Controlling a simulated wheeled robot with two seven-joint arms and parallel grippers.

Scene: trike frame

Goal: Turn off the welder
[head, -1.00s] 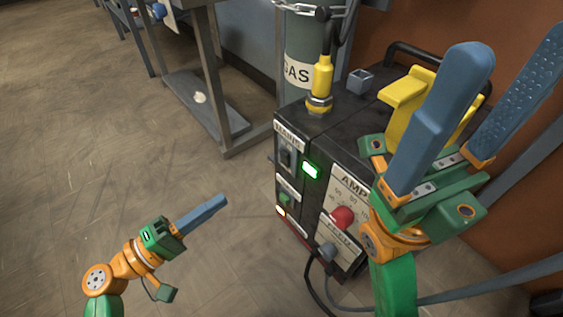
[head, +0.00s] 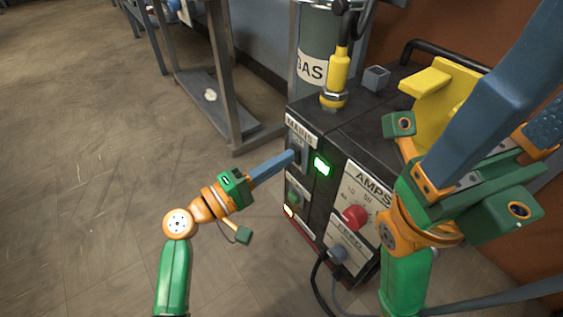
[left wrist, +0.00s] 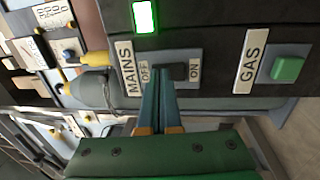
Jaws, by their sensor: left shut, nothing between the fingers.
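The welder (head: 335,130) is a dark box with a label reading MAINS on its front. The mains switch (head: 299,158) is partly covered by my left gripper (head: 292,156). In the left wrist view, the dark mains switch (left wrist: 175,71) sits between OFF and ON labels. My left gripper (left wrist: 158,85) is shut and empty, its tips at the switch on the OFF side; contact is unclear. A green lamp (head: 321,166) glows beside the switch and also shows in the left wrist view (left wrist: 145,16). My right gripper (head: 528,105) is open in front of the welder's right side.
A red knob (head: 355,216) sits under AMPS, with a cable plug (head: 338,253) below. A green GAS button (left wrist: 288,68) is beside the mains switch. A gas cylinder (head: 318,40) stands behind.

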